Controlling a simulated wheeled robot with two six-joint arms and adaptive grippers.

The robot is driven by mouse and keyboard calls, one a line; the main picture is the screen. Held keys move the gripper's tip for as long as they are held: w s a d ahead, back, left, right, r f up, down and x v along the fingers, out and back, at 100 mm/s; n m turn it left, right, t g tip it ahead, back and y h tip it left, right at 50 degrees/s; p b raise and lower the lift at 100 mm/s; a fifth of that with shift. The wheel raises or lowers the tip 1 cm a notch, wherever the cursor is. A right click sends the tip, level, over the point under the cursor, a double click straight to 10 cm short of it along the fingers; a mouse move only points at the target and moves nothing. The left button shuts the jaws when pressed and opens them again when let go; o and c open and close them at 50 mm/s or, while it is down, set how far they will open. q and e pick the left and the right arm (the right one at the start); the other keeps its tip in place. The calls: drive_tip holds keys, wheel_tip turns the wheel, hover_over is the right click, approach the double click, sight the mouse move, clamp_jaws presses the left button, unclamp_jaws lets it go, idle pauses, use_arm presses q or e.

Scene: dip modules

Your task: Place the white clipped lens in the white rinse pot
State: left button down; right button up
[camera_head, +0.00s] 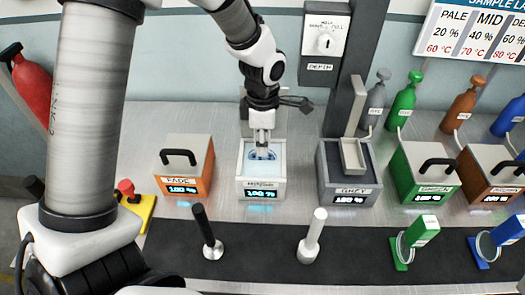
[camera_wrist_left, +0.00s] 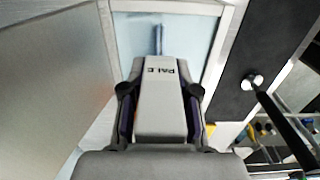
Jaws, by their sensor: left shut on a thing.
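The white rinse pot (camera_head: 248,187) stands on the bench in the middle of the head view, with pale liquid in its open top. My left gripper (camera_head: 263,134) points down over it and is shut on the white clip of the lens. In the left wrist view the clip (camera_wrist_left: 160,103), marked PALE, sits between the fingers. The thin bluish lens (camera_wrist_left: 158,40) reaches down from the clip into the pot opening. In the head view the lens (camera_head: 262,154) shows at the liquid, within the rim. My right gripper is not in view.
An orange lidded pot (camera_head: 184,160) stands left of the white pot. A grey pot (camera_head: 350,188) with a tall post is close on the right, then a green pot (camera_head: 425,180). Black (camera_head: 207,233) and white (camera_head: 313,236) upright handles stand in front on the dark mat.

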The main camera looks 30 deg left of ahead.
sight(262, 168)
use_arm(q)
drive_tip(key=f, duration=0.3)
drive_tip(key=shift+s+d+f, duration=0.15)
drive_tip(key=shift+s+f, duration=0.1)
drive_tip(key=shift+s, duration=0.1)
drive_tip(key=shift+w+f, duration=0.15)
drive_tip(key=shift+w, duration=0.05)
drive_tip(key=shift+s+f, duration=0.1)
drive_tip(key=shift+f, duration=0.05)
drive_tip(key=c, duration=0.9)
unclamp_jaws()
drive_tip(key=shift+o, duration=0.2)
wheel_tip(262, 168, up, 13)
drive_tip(key=shift+f, duration=0.2)
